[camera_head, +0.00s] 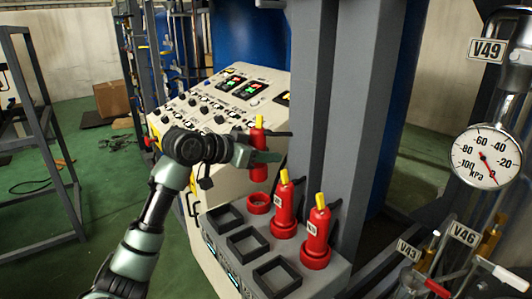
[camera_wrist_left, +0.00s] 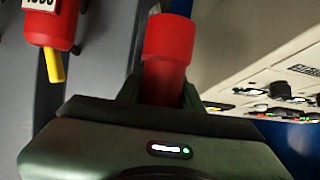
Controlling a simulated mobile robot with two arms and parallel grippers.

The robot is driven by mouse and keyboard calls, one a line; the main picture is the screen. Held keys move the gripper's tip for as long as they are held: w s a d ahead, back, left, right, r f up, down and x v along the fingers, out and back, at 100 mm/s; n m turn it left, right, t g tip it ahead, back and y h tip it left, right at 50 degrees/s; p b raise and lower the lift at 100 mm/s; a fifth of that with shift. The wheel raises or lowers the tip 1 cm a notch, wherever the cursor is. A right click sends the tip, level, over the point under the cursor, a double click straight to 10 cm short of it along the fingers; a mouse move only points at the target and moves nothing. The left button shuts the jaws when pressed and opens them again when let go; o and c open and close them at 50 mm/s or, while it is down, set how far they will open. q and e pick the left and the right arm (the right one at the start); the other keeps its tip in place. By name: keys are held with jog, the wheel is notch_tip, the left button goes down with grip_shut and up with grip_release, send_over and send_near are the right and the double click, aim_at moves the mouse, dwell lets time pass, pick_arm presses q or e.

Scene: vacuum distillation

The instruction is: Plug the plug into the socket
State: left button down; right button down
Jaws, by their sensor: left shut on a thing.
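A red plug (camera_head: 258,173) with a yellow top is in my left gripper (camera_head: 261,155). It stands roughly upright, with its lower end below the fingers. In the left wrist view the red plug (camera_wrist_left: 168,50) sits between the two fingers, which are shut on it. An empty red ring-shaped socket (camera_head: 258,203) lies on the grey box below. The plug is above the socket and apart from it, with a visible gap. My right gripper is not in view.
Two more red plugs, one nearer the middle (camera_head: 284,208) and one at the front (camera_head: 318,228), stand in their sockets. Square black frames (camera_head: 247,242) lie beside them. A grey column (camera_head: 330,110) rises behind, and a control panel (camera_head: 225,98) stands at the back left.

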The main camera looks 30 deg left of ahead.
aim_at(265, 175)
pick_arm(q)
jog(key=shift+a+f+b, duration=0.1)
jog(key=shift+f+b, duration=0.35)
jog(key=shift+f, duration=0.45)
jog(key=shift+f+b, duration=1.05)
jog(key=shift+f, duration=0.8)
jog(key=shift+p, duration=0.3)
jog(key=shift+p, duration=0.4)
jog(key=shift+f+b, duration=0.3)
jog(key=shift+f, duration=0.15)
jog(key=shift+f+b, duration=0.85)
jog(key=shift+f, duration=0.75)
